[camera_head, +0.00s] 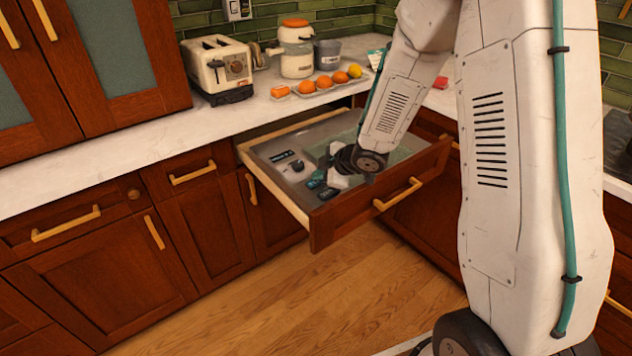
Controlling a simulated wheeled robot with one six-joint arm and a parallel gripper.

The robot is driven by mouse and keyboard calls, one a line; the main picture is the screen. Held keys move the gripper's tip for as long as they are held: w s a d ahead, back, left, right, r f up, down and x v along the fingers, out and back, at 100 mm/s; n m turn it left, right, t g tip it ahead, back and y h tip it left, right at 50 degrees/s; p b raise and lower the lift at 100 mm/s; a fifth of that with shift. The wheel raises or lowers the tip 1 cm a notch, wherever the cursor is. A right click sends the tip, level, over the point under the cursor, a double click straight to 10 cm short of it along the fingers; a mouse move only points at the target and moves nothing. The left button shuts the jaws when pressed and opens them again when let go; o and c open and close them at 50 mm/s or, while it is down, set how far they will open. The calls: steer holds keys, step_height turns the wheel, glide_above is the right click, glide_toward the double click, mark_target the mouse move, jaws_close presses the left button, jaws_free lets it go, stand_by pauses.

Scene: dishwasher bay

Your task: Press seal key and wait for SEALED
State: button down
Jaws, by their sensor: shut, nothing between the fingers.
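An open drawer (327,226) holds a grey panel (262,151) that looks like a built-in sealer. On its left part are a small dark label (283,156) and a dark-and-white knob or part (297,168). Small dark keys or displays with teal marks (316,184) lie near the front. I cannot read them, so I cannot tell which is the seal key or whether SEALED shows. My gripper (337,181) is shut and empty, low over the front of the panel, right beside these dark parts. Whether it touches one is hidden. A pale greenish clear area (396,156) shows behind my wrist.
The drawer's front handle (398,194) faces the room. On the counter stand a toaster (217,66), a cream jar with an orange lid (296,50), a grey container (328,55), and several oranges (324,82) with a lemon (355,71). Floor before the drawer is clear.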

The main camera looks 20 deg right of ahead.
mark_target(320, 183)
steer(key=shift+r, duration=0.55)
steer(key=shift+r, duration=2.55)
